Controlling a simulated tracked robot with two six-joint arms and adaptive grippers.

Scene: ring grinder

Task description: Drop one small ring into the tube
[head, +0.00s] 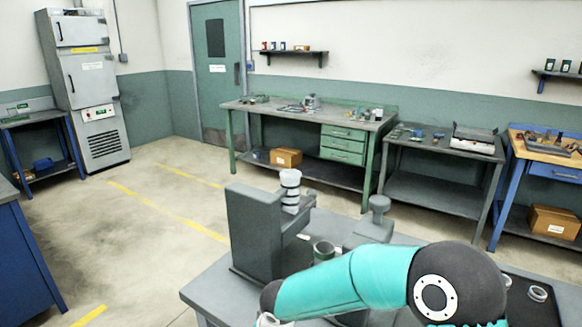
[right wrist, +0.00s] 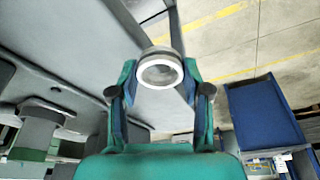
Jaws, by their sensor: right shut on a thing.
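My right gripper (right wrist: 160,72) is shut on a small pale ring (right wrist: 159,73), held between its two fingertips in the right wrist view. In the head view my right arm bends across the front of the grey table, and its gripper is mostly cut off at the bottom edge. An upright cylinder with dark and white bands and a white top (head: 290,178) stands beside a grey machine block (head: 253,228). A short, open, grey-green cylinder (head: 323,250) stands nearer to my arm. I cannot tell for certain which cylinder is the tube. My left gripper is not in view.
Another pale ring (head: 538,293) lies on a dark tray (head: 520,318) at the right, beyond my elbow. A grey knobbed post (head: 378,213) rises from the back of the grey table (head: 215,293). Workbenches line the far wall, with open floor between.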

